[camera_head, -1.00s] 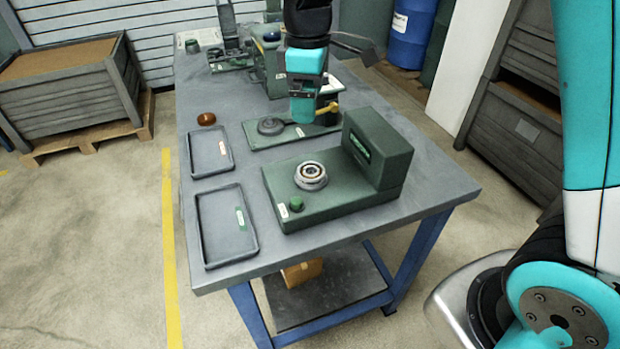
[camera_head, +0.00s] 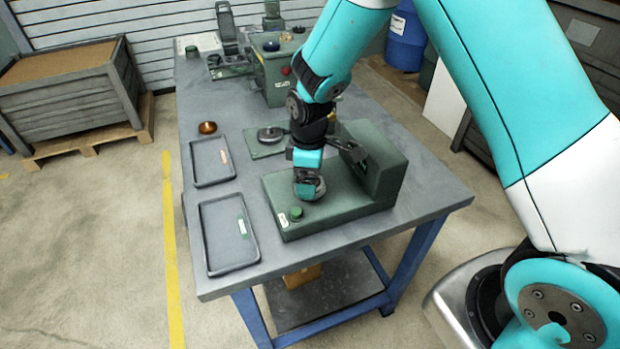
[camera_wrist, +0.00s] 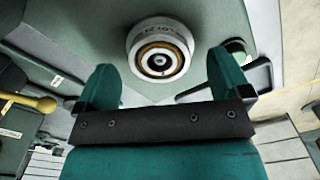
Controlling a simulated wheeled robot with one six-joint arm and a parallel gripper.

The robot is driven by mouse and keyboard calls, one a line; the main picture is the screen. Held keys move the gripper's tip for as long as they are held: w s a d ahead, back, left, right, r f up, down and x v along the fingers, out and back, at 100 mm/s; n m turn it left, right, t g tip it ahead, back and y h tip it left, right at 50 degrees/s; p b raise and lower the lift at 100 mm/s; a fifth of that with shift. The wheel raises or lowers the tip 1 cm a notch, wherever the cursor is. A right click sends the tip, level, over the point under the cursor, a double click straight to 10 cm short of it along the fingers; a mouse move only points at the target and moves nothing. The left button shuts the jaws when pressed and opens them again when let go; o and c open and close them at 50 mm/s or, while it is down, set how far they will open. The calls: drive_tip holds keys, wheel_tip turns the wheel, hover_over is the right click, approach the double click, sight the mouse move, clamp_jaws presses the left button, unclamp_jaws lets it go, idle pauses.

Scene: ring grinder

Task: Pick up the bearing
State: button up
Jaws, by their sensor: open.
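The bearing (camera_wrist: 160,62) is a round ring with a brass-coloured inner ring and a dark centre. In the wrist view it sits in a pale round holder (camera_wrist: 134,38) on the green machine (camera_head: 340,208). My gripper (camera_wrist: 163,85) is open, with one teal finger on each side of the picture and the bearing ahead of the gap between them. In the head view my gripper (camera_head: 308,190) is right over the bearing's spot and covers most of it. I cannot tell whether the fingers touch it.
The machine's tall block (camera_head: 385,160) stands just right of my gripper. A green button (camera_head: 296,213) is at the machine's front left. Two shallow trays (camera_head: 205,240) lie to the left, with an amber round piece (camera_head: 207,127) behind them. A plate with a dark disc (camera_head: 270,134) lies behind.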

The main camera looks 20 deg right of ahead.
drive_tip(key=shift+f, duration=0.75)
drive_tip(key=c, duration=1.2)
drive_tip(key=shift+r, duration=0.1)
